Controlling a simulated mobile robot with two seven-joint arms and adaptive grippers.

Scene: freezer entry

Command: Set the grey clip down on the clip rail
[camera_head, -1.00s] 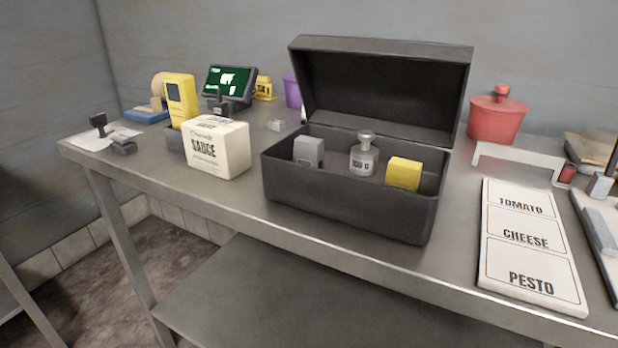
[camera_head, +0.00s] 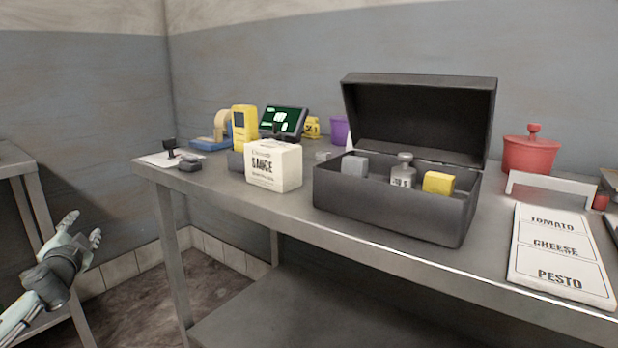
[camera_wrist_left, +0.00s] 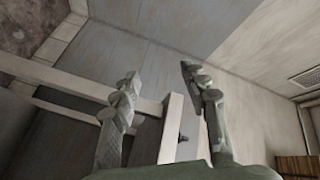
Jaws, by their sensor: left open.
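My left gripper (camera_head: 82,230) is at the lower left in the head view, off the left end of the steel table, with its fingers apart. In the left wrist view its two fingers (camera_wrist_left: 160,78) stand spread with nothing between them. I cannot identify the grey clip for sure. A grey block (camera_head: 355,164) stands inside the open black box, and a small light grey piece (camera_head: 322,156) lies on the table behind the sauce box. I cannot tell which thing is the clip rail; a low white bracket (camera_head: 552,188) stands at the right. My right gripper is not in view.
The black box (camera_head: 390,208) also holds a bottle (camera_head: 403,172) and a yellow block (camera_head: 438,183). The table's front edge is mostly clear.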

